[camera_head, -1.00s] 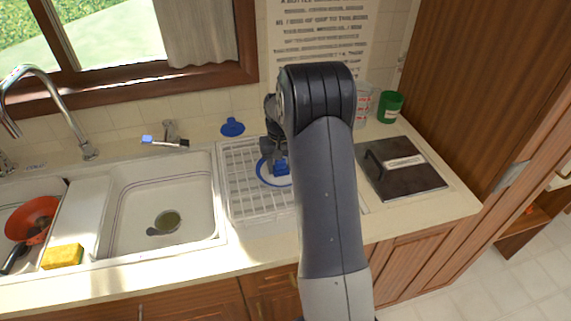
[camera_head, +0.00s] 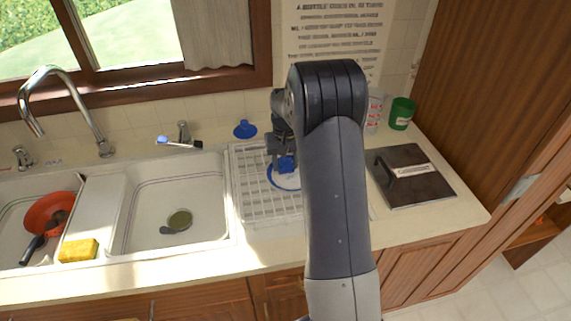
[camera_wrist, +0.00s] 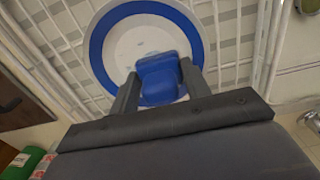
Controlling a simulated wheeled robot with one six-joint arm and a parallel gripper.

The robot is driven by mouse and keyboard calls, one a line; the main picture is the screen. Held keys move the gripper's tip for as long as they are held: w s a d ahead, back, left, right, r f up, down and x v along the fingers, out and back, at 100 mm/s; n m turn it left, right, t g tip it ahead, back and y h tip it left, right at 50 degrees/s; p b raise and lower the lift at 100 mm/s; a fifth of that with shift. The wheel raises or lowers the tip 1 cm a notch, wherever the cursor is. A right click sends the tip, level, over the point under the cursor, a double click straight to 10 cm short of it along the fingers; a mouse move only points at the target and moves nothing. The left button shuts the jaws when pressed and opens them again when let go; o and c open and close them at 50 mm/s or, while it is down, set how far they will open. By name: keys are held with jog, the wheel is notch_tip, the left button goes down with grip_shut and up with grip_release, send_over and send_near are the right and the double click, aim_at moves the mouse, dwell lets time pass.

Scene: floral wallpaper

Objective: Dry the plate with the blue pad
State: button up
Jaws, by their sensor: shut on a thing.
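The plate (camera_wrist: 105,45) is white with a broad blue rim and lies on the white dish rack. In the head view the plate (camera_head: 283,184) is partly hidden by my arm. The blue pad (camera_wrist: 158,78) is between the fingers of my gripper (camera_wrist: 158,84), which is shut on it. In the wrist view the pad overlaps the plate's middle and near rim; whether it touches the plate I cannot tell. In the head view the pad (camera_head: 286,164) shows below my gripper (camera_head: 281,152), over the plate.
The rack (camera_head: 258,208) stands right of the sink basin (camera_head: 170,205).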

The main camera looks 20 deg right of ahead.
jog(key=shift+r+p, duration=0.35)
jog(key=shift+r, duration=0.7)
jog(key=shift+d, duration=0.1)
jog(key=shift+r+p, duration=1.05)
jog(key=shift+r, duration=0.45)
